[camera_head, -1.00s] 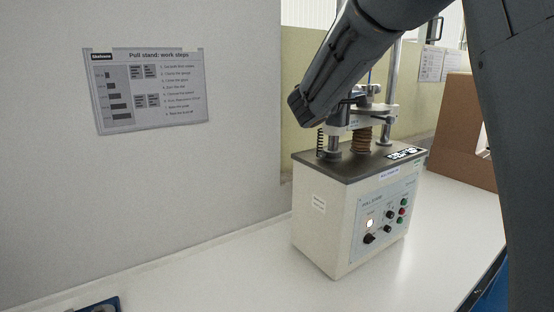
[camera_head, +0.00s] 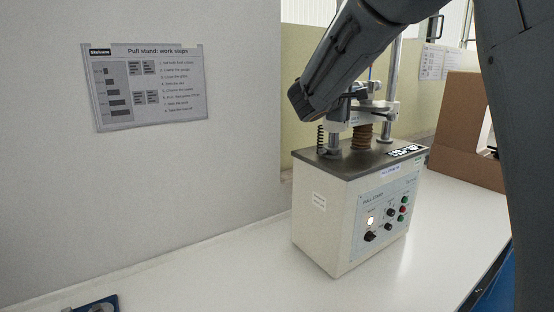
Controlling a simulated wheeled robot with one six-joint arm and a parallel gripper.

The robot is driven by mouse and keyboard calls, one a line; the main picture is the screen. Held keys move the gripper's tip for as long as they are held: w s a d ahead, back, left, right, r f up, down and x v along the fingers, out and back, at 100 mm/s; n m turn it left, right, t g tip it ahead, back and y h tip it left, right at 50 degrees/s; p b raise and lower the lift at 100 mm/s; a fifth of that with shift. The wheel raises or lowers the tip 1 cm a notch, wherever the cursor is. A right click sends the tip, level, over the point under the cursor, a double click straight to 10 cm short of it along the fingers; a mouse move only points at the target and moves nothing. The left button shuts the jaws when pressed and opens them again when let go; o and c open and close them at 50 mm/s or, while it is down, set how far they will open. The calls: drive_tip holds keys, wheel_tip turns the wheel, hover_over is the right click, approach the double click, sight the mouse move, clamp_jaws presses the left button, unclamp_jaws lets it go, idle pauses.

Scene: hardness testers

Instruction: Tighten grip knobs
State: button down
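The pull stand (camera_head: 325,222) is a cream box with a dark top plate, standing on the white bench. Above the top plate are metal columns, a spring (camera_head: 320,138), a brown ribbed bellows (camera_head: 362,135) and a light crosshead (camera_head: 372,110). My dark arm crosses in front of the upper part of the stand and hides much of it. I cannot make out the grip knobs. My gripper's fingers cannot be seen; they are out of sight behind or beyond my arm.
A work-steps sign (camera_head: 147,87) hangs on the grey wall at left. A brown cardboard box (camera_head: 467,130) stands on the bench at right. A blue object (camera_head: 100,305) shows at the lower left edge. The white bench (camera_head: 215,275) is clear left of the stand.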

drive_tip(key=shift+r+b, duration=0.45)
drive_tip(key=shift+b, duration=1.3)
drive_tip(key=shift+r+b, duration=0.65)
drive_tip(key=shift+b, duration=1.15)
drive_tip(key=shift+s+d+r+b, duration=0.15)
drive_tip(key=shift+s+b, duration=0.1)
drive_tip(key=shift+b, duration=0.35)
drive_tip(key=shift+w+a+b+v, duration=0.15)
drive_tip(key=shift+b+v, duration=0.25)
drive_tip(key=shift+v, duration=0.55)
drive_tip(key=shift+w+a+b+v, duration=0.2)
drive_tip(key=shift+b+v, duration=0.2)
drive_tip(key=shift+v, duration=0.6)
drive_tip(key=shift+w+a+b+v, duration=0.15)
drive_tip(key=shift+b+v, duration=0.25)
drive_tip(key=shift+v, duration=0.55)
